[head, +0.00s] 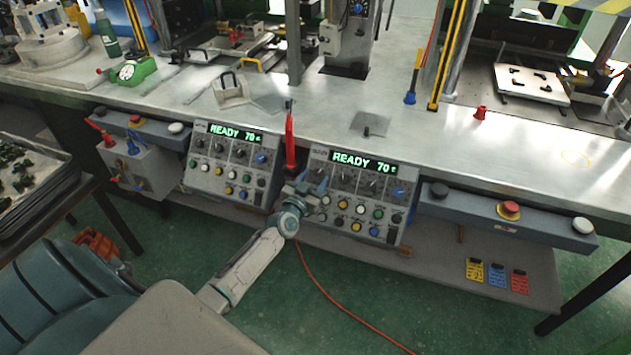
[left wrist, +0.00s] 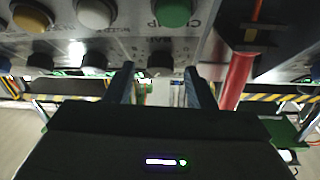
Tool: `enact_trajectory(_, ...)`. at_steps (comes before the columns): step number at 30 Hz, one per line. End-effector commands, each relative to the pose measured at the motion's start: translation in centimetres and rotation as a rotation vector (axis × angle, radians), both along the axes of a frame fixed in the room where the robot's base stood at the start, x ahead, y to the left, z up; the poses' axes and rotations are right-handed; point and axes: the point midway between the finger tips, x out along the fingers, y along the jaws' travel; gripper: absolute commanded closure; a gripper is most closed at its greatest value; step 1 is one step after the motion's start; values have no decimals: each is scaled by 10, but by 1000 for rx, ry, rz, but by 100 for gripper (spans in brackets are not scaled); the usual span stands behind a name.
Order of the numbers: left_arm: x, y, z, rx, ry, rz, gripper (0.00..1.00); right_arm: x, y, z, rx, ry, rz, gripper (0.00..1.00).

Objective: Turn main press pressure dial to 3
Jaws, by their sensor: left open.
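Two control panels sit at the table front, the left panel (head: 229,162) and the right panel (head: 358,195). Both displays read READY 70. Each has a row of dark dials above coloured buttons. My left gripper (head: 309,191) is at the left edge of the right panel, partly covering its leftmost part. The left wrist view shows the panel upside down. There my open left gripper's fingers (left wrist: 160,85) stand apart, with a black dial (left wrist: 160,62) between them in the picture, near a BAR marking. I cannot tell whether they touch it, nor read its setting.
A red upright handle (head: 290,140) stands between the panels and shows close beside the fingers in the left wrist view (left wrist: 236,80). A grey bar with a red stop button (head: 508,210) lies to the right. An orange hose (head: 330,297) runs across the floor.

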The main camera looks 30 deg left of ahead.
Motion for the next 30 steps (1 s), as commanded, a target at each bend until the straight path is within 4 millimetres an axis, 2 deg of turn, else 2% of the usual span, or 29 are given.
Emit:
enact_trajectory(4,10,1,0,0,0,0,51,1,0,-4,0,1,0,100)
enact_trajectory(12,11,2,0,0,0,0,51,1,0,-4,0,1,0,100)
enact_trajectory(13,11,2,0,0,0,0,53,1,0,-4,0,0,0,100)
enact_trajectory(18,11,2,0,0,1,0,86,2,0,-4,0,-2,0,100)
enact_trajectory(20,11,2,0,0,1,0,95,2,0,-4,0,-2,0,100)
enact_trajectory(26,11,1,1,-8,0,6,95,2,0,0,0,-4,0,100)
enact_trajectory(30,11,0,4,-36,-5,30,95,2,0,12,0,-6,0,100)
